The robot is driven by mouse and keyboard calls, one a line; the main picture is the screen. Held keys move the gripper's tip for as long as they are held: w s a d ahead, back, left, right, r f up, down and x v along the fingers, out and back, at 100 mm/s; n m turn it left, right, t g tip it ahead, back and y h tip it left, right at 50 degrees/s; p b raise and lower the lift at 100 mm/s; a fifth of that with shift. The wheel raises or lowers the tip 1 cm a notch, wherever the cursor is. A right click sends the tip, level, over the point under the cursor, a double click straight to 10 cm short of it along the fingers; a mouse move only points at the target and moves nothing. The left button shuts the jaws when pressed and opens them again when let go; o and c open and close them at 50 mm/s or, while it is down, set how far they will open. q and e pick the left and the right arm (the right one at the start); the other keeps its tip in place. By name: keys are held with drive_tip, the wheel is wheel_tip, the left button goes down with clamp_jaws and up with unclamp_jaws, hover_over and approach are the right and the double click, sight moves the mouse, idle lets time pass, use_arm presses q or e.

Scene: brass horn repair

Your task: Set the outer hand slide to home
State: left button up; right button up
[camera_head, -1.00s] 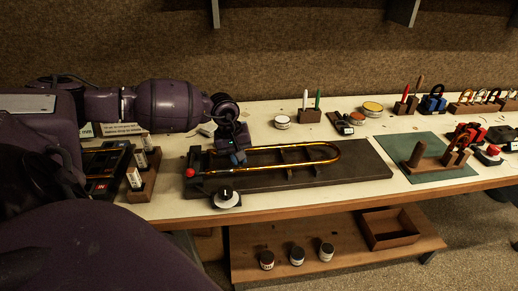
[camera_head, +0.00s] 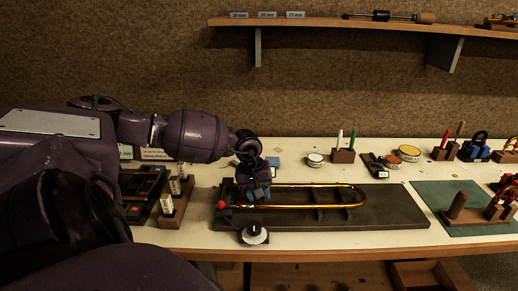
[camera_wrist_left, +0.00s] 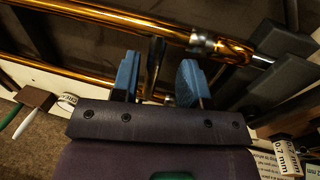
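The outer hand slide (camera_head: 330,186) is a long gold U-shaped tube lying on a dark board (camera_head: 395,215), its bend toward the right. My left gripper (camera_head: 257,194) is over the left part of the slide, pointing down. In the left wrist view its two blue fingertips (camera_wrist_left: 158,80) are spread apart. A dark cross brace (camera_wrist_left: 155,62) shows between them, with gaps on both sides. The gold tube (camera_wrist_left: 120,17) and a silver joint (camera_wrist_left: 203,43) show beyond the fingers. My right gripper is not in view.
A red ball (camera_head: 221,205) is at the board's left end and a dark-topped round dial (camera_head: 254,234) at its front edge. A rack of white labelled blocks (camera_head: 167,205) stands left. A pen holder (camera_head: 343,156) and round tins (camera_head: 409,153) stand behind. A green mat (camera_head: 470,226) lies right.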

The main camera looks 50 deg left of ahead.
use_arm(q)
drive_tip(key=shift+r, duration=0.1)
wheel_tip(320, 180, up, 10)
drive_tip(key=s+a, duration=0.1)
drive_tip(key=shift+s+a+r, duration=0.15)
drive_tip(key=shift+s+r, duration=0.05)
drive_tip(key=shift+s, duration=0.1)
idle(0.6)
